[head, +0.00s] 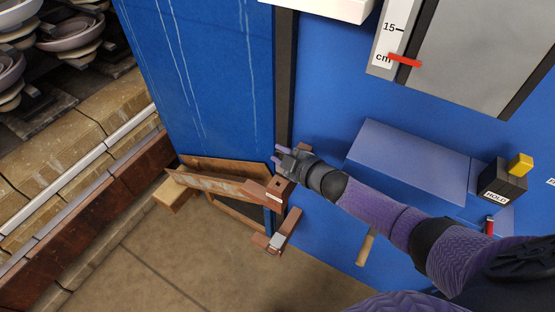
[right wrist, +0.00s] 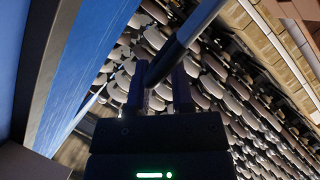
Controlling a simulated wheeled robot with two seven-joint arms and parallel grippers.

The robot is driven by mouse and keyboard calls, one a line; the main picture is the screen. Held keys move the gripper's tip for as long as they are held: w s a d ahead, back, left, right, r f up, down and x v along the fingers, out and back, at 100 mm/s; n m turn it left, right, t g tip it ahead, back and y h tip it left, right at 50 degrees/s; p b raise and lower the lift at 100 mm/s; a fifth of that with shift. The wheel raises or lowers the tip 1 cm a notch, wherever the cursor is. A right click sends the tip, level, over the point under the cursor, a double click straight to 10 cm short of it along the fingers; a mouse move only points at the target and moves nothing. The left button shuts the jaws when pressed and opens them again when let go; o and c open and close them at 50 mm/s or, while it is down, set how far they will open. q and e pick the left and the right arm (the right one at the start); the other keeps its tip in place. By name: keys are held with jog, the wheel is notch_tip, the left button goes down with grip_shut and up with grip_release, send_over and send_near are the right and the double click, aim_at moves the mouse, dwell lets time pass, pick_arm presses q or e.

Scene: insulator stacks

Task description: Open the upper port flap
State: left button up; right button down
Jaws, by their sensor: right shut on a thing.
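My right gripper (head: 281,154) is at the corner of the blue cabinet, beside a rust-brown frame (head: 226,165) with brown brackets. In the right wrist view, its fingers (right wrist: 160,92) are shut on a dark round bar (right wrist: 184,42) that runs diagonally up to the right. The bar looks like a handle; what it joins is not clear. I cannot tell for sure which part is the upper port flap; a brown plate (head: 215,184) slants out from the frame. The gripper and forearm hide part of the frame. My left gripper is not in view.
The blue cabinet's streaked side (head: 205,75) stands left of the gripper. A blue sloped box (head: 410,155) and a black block with a yellow knob (head: 520,163) are at right. Pallets of insulators (head: 70,35) stand at far left. Floor (head: 150,255) is clear below.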

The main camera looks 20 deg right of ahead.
jog(key=shift+w+d+f, duration=0.15)
jog(key=shift+w+d, duration=0.1)
jog(key=shift+d, duration=0.35)
jog(key=shift+f, duration=0.15)
jog(key=c, duration=0.8)
grip_release()
jog(key=shift+c, duration=0.2)
jog(key=shift+o, duration=0.7)
jog(key=shift+w+d, duration=0.15)
jog(key=shift+d, duration=0.1)
notch_tip(320, 180, up, 10)
jog(key=p, duration=0.3)
jog(key=shift+p, duration=0.3)
